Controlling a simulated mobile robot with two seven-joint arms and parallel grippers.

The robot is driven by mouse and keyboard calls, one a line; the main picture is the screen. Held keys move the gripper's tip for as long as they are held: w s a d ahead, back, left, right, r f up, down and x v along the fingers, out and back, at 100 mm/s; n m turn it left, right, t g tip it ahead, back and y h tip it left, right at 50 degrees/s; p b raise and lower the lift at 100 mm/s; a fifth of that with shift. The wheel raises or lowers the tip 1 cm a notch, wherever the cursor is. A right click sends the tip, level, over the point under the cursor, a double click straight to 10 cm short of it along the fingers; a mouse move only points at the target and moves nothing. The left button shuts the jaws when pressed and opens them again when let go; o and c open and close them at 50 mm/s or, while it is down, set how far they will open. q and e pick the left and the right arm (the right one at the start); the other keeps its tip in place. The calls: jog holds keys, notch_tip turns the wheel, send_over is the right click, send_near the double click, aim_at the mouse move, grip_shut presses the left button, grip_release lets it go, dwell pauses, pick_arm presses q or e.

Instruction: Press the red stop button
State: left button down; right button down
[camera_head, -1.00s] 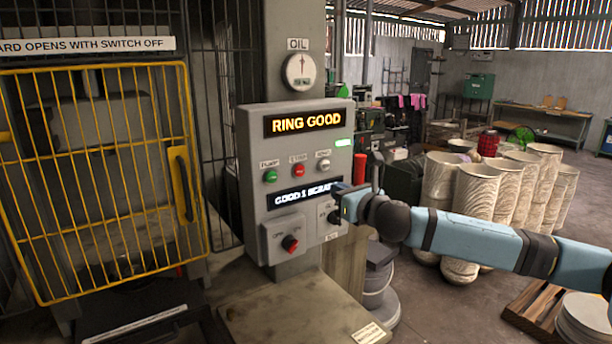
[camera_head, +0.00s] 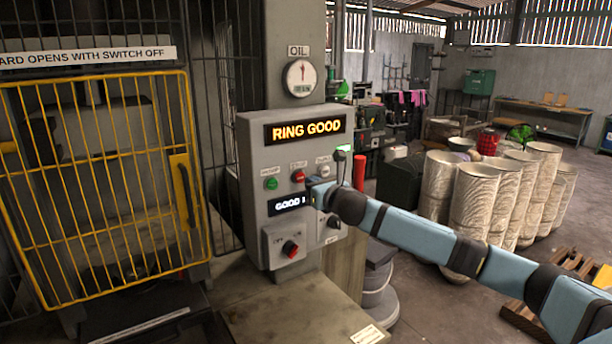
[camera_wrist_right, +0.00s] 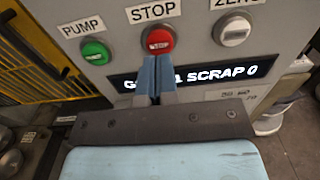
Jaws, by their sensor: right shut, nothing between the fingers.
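The red stop button (camera_head: 298,177) is the middle of three buttons on the grey control panel (camera_head: 250,150). In the right wrist view the red button (camera_wrist_right: 159,40) sits under a label reading STOP. My right gripper (camera_head: 311,183) is shut and empty. In the right wrist view its blue fingertips (camera_wrist_right: 156,60) are just below the red button and overlap its lower edge. I cannot tell whether they touch it. My left gripper is not in view.
The green PUMP button (camera_head: 271,184) is left of the red one and the white ZERO button (camera_head: 325,171) is right. A dark display, a red-black switch (camera_head: 290,249) and another knob lie below. The yellow cage door (camera_head: 100,200) stands left.

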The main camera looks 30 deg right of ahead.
aim_at(300, 178)
jog(key=shift+w+r, duration=0.1)
jog(key=shift+w, duration=1)
jog(key=shift+w+p, duration=0.3)
jog(key=shift+w, duration=0.1)
